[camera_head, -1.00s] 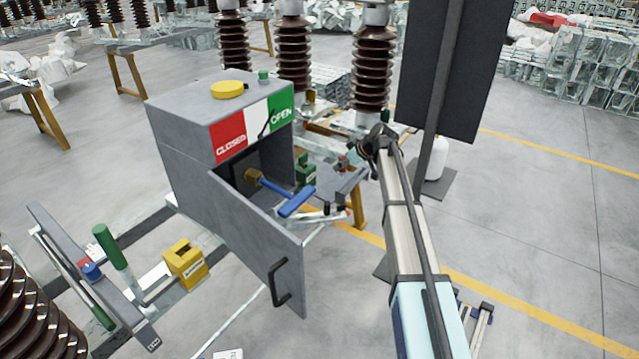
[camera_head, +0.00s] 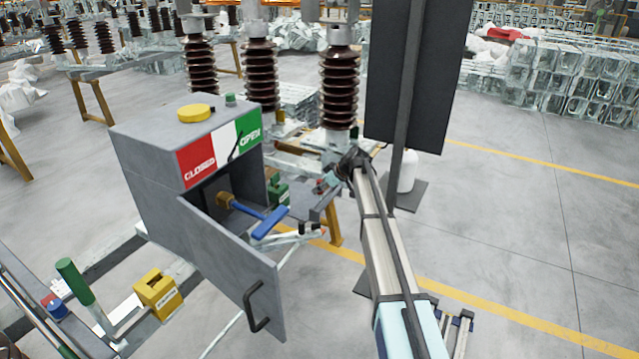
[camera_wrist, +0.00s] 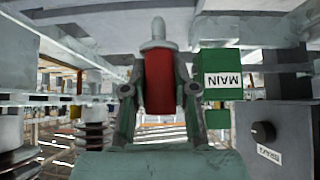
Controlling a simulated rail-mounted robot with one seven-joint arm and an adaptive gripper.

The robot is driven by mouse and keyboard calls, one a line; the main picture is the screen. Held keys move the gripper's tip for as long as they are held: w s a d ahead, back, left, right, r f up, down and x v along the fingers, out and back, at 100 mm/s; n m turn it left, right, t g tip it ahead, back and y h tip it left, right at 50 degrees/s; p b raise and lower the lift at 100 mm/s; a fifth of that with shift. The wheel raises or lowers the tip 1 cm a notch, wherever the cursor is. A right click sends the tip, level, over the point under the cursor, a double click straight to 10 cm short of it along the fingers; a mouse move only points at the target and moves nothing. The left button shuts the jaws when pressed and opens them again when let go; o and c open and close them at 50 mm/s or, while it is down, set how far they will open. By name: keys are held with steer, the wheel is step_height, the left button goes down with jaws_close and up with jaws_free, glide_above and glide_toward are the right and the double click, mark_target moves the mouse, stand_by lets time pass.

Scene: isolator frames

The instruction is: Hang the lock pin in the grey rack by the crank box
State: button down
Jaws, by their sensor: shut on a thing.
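My gripper (camera_wrist: 159,92) is shut on a red pin with a pale rounded tip, the lock pin (camera_wrist: 158,78), in the wrist view. The pin stands lengthwise between the two fingers. In the head view my gripper (camera_head: 324,184) is small and partly hidden, just right of the crank box (camera_head: 150,165). That grey box has a CLOSED/OPEN panel, an open door and a blue-handled crank (camera_head: 268,220). A grey piece (camera_head: 325,205) lies below my gripper; I cannot tell whether it is the rack.
A green block marked MAIN (camera_wrist: 221,74) and a grey box with a black knob (camera_wrist: 275,130) are right of the pin in the wrist view. The open door (camera_head: 235,270) juts forward. A yellow block (camera_head: 158,293) is at lower left.

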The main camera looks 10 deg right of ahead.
mark_target(323, 195)
steer(key=shift+f+b, duration=1.8)
steer(key=shift+f, duration=0.7)
steer(key=c, duration=0.8)
jaws_free()
steer(key=shift+c, duration=0.2)
steer(key=v, duration=1.2)
steer(key=shift+d, duration=0.1)
